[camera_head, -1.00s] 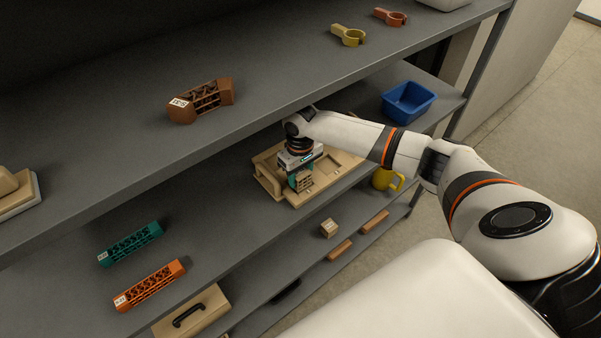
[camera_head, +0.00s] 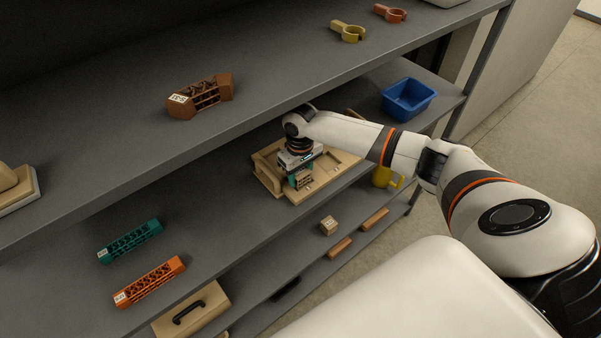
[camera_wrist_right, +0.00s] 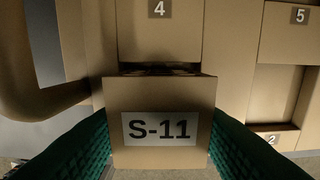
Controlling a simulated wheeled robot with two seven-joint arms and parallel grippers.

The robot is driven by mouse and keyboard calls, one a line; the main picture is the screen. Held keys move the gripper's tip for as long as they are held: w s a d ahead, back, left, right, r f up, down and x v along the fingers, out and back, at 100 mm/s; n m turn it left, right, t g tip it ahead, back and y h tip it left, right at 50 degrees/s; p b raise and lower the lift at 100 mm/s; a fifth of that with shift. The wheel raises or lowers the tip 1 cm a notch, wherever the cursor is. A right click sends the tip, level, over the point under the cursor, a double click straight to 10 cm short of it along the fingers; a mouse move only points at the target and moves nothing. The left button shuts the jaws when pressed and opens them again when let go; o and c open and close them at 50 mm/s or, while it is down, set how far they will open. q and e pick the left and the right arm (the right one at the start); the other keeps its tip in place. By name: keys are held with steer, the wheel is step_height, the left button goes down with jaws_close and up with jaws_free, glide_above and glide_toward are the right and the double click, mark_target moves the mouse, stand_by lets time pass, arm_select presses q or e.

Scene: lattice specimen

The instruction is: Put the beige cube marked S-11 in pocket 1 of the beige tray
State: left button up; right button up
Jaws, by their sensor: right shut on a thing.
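The beige cube marked S-11 (camera_wrist_right: 160,122) is held between the teal finger pads of my right gripper (camera_wrist_right: 160,145). Its label faces the wrist camera. In the head view the cube (camera_head: 303,180) shows as a small lattice block under the right gripper (camera_head: 300,176), over the front part of the beige tray (camera_head: 322,183). In the wrist view the tray (camera_wrist_right: 235,60) shows numbers 4, 5 and 2. The number 1 is not visible; the cube and fingers cover that area. I cannot tell whether the cube touches the tray. My left gripper is not in view.
A raised beige handle (camera_wrist_right: 50,105) stands on the tray's left. A yellow mug (camera_head: 384,177) and blue bin (camera_head: 408,100) are to the right. Another beige cube (camera_head: 328,226) is on the shelf below. Green (camera_head: 130,242) and orange (camera_head: 150,283) lattice bars lie left.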

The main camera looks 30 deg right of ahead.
mark_target(300, 172)
steer(key=shift+s+f, duration=0.1)
steer(key=shift+f, duration=0.1)
steer(key=o, duration=1.4)
steer(key=shift+s+a+f, duration=0.1)
steer(key=shift+s+f, duration=0.05)
steer(key=shift+s, duration=0.05)
steer(key=r+p, duration=0.2)
steer(key=shift+w+r+p, duration=0.25)
steer(key=shift+w+p, duration=0.05)
steer(key=shift+p, duration=0.1)
step_height(300, 172, up, 3)
steer(key=p, duration=0.3)
steer(key=shift+f, duration=0.1)
